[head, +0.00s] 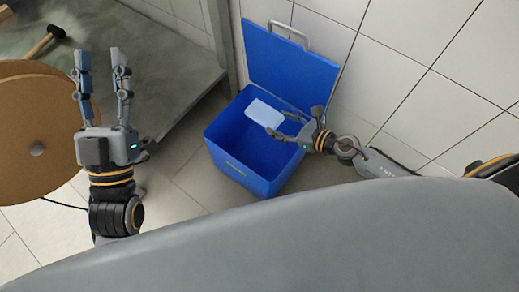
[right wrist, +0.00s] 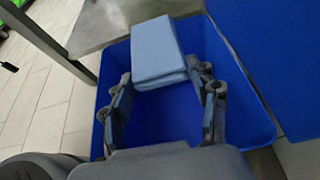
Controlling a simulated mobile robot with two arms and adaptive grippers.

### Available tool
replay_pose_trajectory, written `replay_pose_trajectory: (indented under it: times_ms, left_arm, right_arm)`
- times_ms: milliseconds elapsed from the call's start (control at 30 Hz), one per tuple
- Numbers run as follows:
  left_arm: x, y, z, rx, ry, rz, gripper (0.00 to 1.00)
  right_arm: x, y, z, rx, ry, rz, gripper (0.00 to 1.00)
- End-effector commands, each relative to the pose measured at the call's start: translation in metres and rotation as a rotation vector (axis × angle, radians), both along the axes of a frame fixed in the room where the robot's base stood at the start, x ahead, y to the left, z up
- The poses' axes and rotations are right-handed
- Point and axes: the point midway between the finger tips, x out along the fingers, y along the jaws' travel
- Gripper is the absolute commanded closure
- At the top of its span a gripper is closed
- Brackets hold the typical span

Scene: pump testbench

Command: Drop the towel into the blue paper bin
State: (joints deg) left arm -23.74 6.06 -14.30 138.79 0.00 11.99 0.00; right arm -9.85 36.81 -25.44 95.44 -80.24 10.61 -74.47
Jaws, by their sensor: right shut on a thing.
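The light blue folded towel (head: 264,113) is over the open mouth of the blue paper bin (head: 240,172) in the head view. My right gripper (head: 277,125) comes in from the right and is shut on the towel. In the right wrist view the towel (right wrist: 158,50) is between the fingertips of the right gripper (right wrist: 162,85), with the bin (right wrist: 255,125) below and around it. The bin's lid (head: 290,68) stands open at the back. My left gripper (head: 101,58) is open and empty at the left, its fingers pointing up in the picture.
A brown cable reel (head: 38,125) stands at the far left. A grey table (head: 120,60) with a hammer (head: 45,42) on it is at the upper left. A white tiled wall (head: 400,70) is behind the bin. Tiled floor (head: 180,180) shows left of the bin.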

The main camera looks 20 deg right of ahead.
Motion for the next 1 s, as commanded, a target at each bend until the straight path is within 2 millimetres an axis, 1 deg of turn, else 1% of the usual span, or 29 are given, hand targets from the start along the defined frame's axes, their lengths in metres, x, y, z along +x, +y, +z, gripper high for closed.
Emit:
replay_pose_trajectory:
  times_ms: [100,300,667,700,767,800,833,1000]
  left_arm:
    - [-0.01,0.001,0.01,-0.024,-0.082,-0.004,0.6]
    - [-0.021,0.002,0.022,-0.05,-0.168,-0.01,0.6]
    - [-0.025,0.003,0.025,-0.057,-0.192,-0.011,0.6]
    - [-0.025,0.003,0.025,-0.056,-0.191,-0.011,0.6]
    - [-0.025,0.003,0.025,-0.056,-0.191,-0.011,0.6]
    - [-0.025,0.003,0.025,-0.056,-0.191,-0.011,0.6]
    - [-0.025,0.003,0.025,-0.056,-0.191,-0.011,0.6]
    - [-0.025,0.003,0.025,-0.056,-0.191,-0.011,0.6]
  right_arm:
    - [0.0,0.0,-0.005,0.0,0.0,0.0,0.62]
    - [0.0,0.0,-0.008,0.0,0.0,0.0,0.62]
    - [0.0,0.0,-0.008,0.0,0.0,0.0,0.62]
    - [0.0,0.0,-0.008,0.0,0.0,0.0,0.37]
    - [0.0,0.0,-0.008,0.0,0.0,0.0,0.24]
    - [0.0,0.0,-0.008,0.0,0.0,0.0,0.16]
    - [0.0,0.0,-0.008,0.0,0.0,0.0,0.14]
    - [0.0,0.0,-0.008,0.0,0.0,0.0,0.14]
